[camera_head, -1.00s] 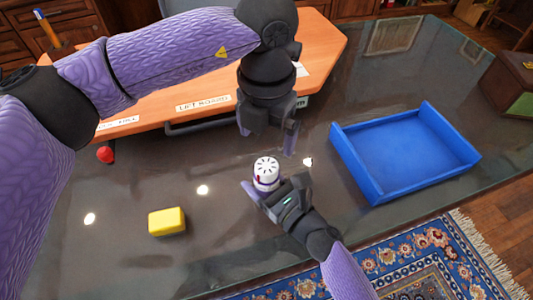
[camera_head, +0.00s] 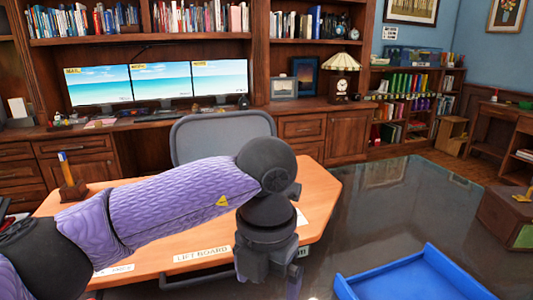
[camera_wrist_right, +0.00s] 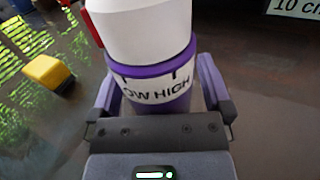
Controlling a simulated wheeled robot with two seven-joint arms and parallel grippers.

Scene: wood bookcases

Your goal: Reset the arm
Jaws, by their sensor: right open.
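My left arm comes in from the left in the head view, bent at a black elbow. My left gripper (camera_head: 270,270) hangs down over the table at the lower edge, its finger gap not clearly visible. My right gripper (camera_wrist_right: 158,95) shows only in the right wrist view, with its purple fingers apart. A white and purple cylinder (camera_wrist_right: 150,60) with a red part and "LOW HIGH" lettering stands between those fingers. I cannot tell whether they touch it; its top is cut off.
A blue tray (camera_head: 415,280) lies on the dark glossy table (camera_head: 365,225). An orange board (camera_head: 318,195) sits behind my left arm. A yellow block (camera_wrist_right: 48,73) lies left of the cylinder. A grey chair (camera_head: 220,135) and bookcases stand behind; a wooden box (camera_head: 508,212) is at right.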

